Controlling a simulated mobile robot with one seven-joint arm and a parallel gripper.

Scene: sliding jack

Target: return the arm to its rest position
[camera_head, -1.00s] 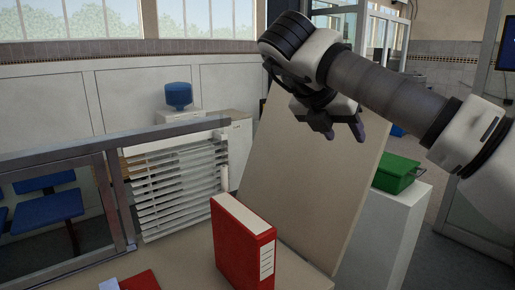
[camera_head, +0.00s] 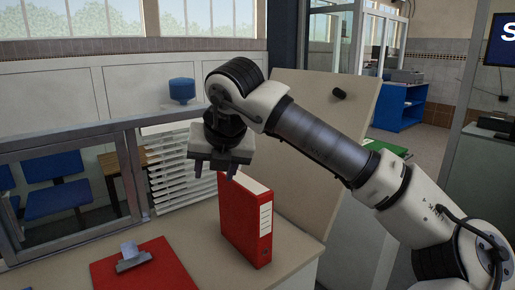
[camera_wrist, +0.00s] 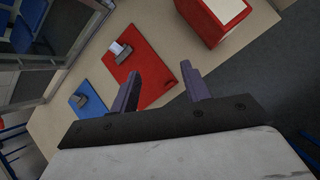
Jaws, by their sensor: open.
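My gripper (camera_head: 212,172) points down in the head view, in front of the white slatted blind and beside the top of the red binder (camera_head: 246,222). In the wrist view my gripper (camera_wrist: 163,88) has its two purple fingers apart with nothing between them. The table with a red clipboard (camera_wrist: 133,70) lies below the fingers. My arm reaches in from the right, bent at the joint above the gripper.
A tan panel (camera_head: 310,120) with a black knob leans behind the binder. The red clipboard also lies at the table's front left (camera_head: 148,268). A blue clipboard (camera_wrist: 88,103) shows in the wrist view. A green box (camera_head: 385,148) is partly hidden behind my arm.

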